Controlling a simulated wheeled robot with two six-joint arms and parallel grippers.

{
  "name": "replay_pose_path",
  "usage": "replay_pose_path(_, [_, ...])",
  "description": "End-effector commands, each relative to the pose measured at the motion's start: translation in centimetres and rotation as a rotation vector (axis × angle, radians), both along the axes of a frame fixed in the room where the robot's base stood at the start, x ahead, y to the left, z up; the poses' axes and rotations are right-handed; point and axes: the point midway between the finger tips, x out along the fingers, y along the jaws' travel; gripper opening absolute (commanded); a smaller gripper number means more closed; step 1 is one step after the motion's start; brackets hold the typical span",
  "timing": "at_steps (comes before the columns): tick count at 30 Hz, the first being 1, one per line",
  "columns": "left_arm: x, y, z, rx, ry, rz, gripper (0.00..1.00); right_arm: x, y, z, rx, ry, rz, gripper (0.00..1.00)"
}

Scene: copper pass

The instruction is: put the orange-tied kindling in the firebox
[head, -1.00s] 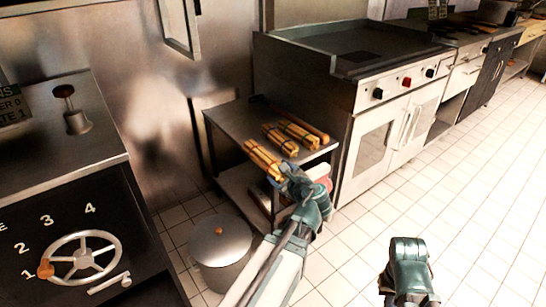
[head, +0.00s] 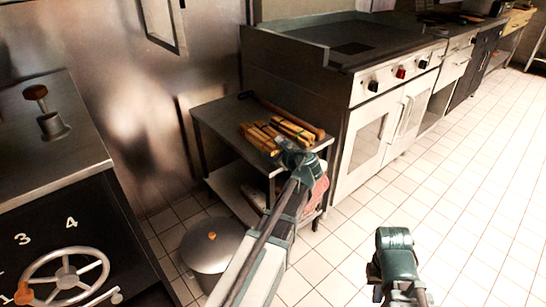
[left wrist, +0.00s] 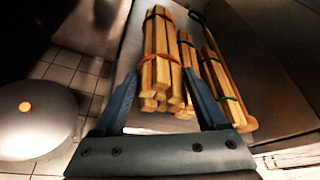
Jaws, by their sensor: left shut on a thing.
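My left gripper (head: 297,156) is shut on a bundle of kindling (head: 258,140) above or on the small steel table's top; I cannot tell if it touches. In the left wrist view this bundle (left wrist: 163,72) lies between the fingers (left wrist: 165,103), with a reddish-orange tie around its middle and a dark band near its far end. Two other bundles lie to its right: a middle one (left wrist: 188,65) and one with a green tie (left wrist: 222,85). My right gripper (head: 395,240) is over the floor at lower right; its fingertips are not clear. I cannot tell which thing is the firebox.
A lidded pot (head: 213,243) stands on the floor. A griddle range (head: 385,110) is right of the table. A black unit with a handwheel (head: 65,278) is at left. The tiled floor at right is clear.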

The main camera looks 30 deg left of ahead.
Motion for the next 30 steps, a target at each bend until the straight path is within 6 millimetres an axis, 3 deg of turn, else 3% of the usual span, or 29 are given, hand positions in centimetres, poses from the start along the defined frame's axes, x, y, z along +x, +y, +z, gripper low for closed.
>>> replay_pose_path(1, [0.0, 0.0, -1.1, 0.002, 0.000, -0.001, 0.00, 0.0, 0.0, -1.1, 0.001, 0.000, 0.001, 0.00])
replay_pose_path(6, [-0.1, 0.2, -2.9, 0.001, 0.000, 0.000, 0.00, 0.0, 0.1, -2.9, 0.004, 0.000, 0.005, 0.00])
replay_pose_path(19, [-0.1, 0.2, -3.2, 0.001, 0.000, 0.000, 0.00, 0.0, 0.1, -3.2, 0.005, 0.000, 0.006, 0.00])
replay_pose_path(20, [-0.1, 0.2, -3.1, 0.000, 0.000, 0.000, 0.80, 0.0, 0.1, -3.1, 0.005, 0.000, 0.006, 0.00])
replay_pose_path(24, [-0.1, 0.2, -3.0, 0.000, 0.000, 0.000, 1.00, 0.0, 0.1, -3.0, 0.005, 0.000, 0.006, 0.00])
replay_pose_path(30, [-0.1, 0.2, -3.0, 0.000, 0.001, 0.001, 1.00, 0.0, 0.1, -3.0, 0.005, 0.000, 0.006, 0.00])
